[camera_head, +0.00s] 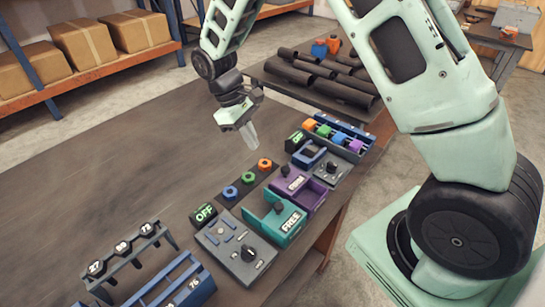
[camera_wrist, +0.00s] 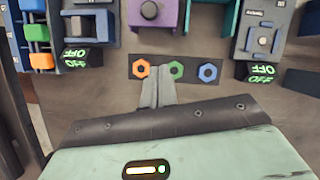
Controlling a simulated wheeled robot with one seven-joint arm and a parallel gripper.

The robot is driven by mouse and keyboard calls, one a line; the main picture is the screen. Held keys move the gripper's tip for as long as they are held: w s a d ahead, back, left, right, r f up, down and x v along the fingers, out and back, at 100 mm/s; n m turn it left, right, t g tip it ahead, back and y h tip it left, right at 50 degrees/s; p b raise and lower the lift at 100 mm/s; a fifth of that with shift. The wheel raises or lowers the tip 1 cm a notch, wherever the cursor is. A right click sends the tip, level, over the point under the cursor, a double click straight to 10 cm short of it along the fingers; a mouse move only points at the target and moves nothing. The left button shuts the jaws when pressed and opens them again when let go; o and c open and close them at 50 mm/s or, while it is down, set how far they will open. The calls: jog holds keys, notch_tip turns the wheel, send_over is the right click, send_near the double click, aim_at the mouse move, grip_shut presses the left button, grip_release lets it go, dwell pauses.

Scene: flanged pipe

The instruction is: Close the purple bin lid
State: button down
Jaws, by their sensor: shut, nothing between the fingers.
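The purple bin (camera_head: 311,196) stands along the right edge of the table in the head view, with a label and a dark knob (camera_head: 285,170) on top. It is partly cut off at the top of the wrist view (camera_wrist: 169,18), where a round dark knob shows. How far its lid is open is too small to tell. My gripper (camera_head: 254,144) is above the table, behind and left of the bin in the head view, apart from it. Its fingers (camera_wrist: 157,88) are together and empty, near the row of coloured nuts in the wrist view.
A teal bin (camera_head: 268,226) stands beside the purple one. Orange, green and blue nuts (camera_head: 248,178) sit on a dark strip close by. Panels with knobs (camera_head: 236,246) and a rack of coloured blocks (camera_head: 335,136) flank the bins. The table's left side (camera_head: 110,150) is bare.

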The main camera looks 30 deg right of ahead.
aim_at(291, 176)
jog(key=p+x, duration=0.1)
jog(key=x, duration=0.4)
jog(key=shift+s+d+f, duration=0.1)
jog(key=shift+s+f, duration=0.05)
jog(key=shift+s, duration=0.05)
jog(key=shift+s+d+p, duration=0.4)
jog(key=shift+s+d, duration=0.1)
jog(key=shift+s, duration=0.3)
jog(key=shift+s+d+p, duration=0.35)
jog(key=shift+s+d, duration=0.15)
jog(key=shift+s, duration=0.3)
